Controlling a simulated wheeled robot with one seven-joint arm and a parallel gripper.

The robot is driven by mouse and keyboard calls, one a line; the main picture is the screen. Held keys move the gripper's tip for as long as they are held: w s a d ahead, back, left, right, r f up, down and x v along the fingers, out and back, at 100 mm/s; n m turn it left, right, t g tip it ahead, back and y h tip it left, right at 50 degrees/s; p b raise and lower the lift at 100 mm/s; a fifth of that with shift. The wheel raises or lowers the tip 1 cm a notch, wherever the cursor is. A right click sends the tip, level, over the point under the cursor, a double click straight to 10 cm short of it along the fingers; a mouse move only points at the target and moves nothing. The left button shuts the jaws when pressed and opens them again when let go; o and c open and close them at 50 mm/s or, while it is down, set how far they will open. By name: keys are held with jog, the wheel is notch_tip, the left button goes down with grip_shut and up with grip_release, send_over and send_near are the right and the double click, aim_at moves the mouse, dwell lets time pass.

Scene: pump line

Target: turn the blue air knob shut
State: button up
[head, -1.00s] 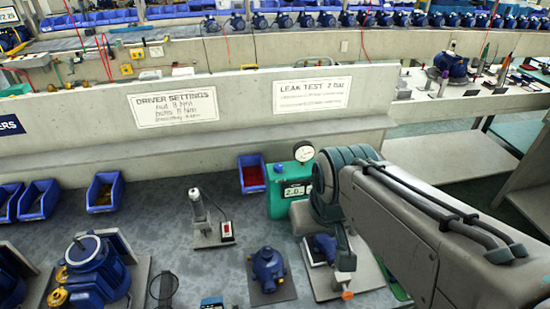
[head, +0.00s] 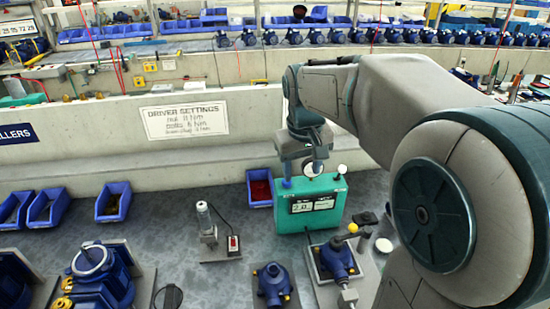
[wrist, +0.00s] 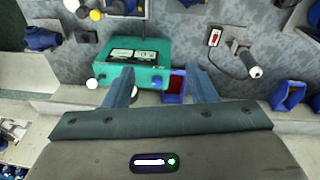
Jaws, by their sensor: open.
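The blue air knob (head: 287,183) is at the upper left of the teal leak-test box (head: 293,222), left of the round gauge (head: 313,168). In the wrist view the small blue knob (wrist: 157,81) shows on the near edge of the teal box (wrist: 150,57), between the two fingers. My gripper (head: 303,170) is above and behind the box in the head view. Its open, empty fingers (wrist: 160,74) spread wide on both sides of the knob in the wrist view. I cannot tell the height gap. The knob's exact turn angle is too small to read.
A blue bin with red contents (head: 260,188) stands just left of the box. A pump on a plate (head: 337,258) with a yellow knob (head: 352,228) is in front of it. A bottle-like tool on a stand (head: 206,222) is farther left. A low wall (head: 240,150) runs behind.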

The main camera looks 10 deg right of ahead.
jog(key=w+d+f+n+g, duration=0.1)
jog(key=w+f, duration=0.2)
jog(key=w, duration=0.7)
jog(key=w+f+g, duration=0.1)
jog(key=w+f, duration=0.2)
jog(key=w, duration=0.7)
jog(key=shift+y, duration=0.3)
notch_tip(320, 180, down, 14)
jog(key=shift+r+p, duration=0.1)
jog(key=shift+p, duration=0.55)
jog(key=c, duration=1)
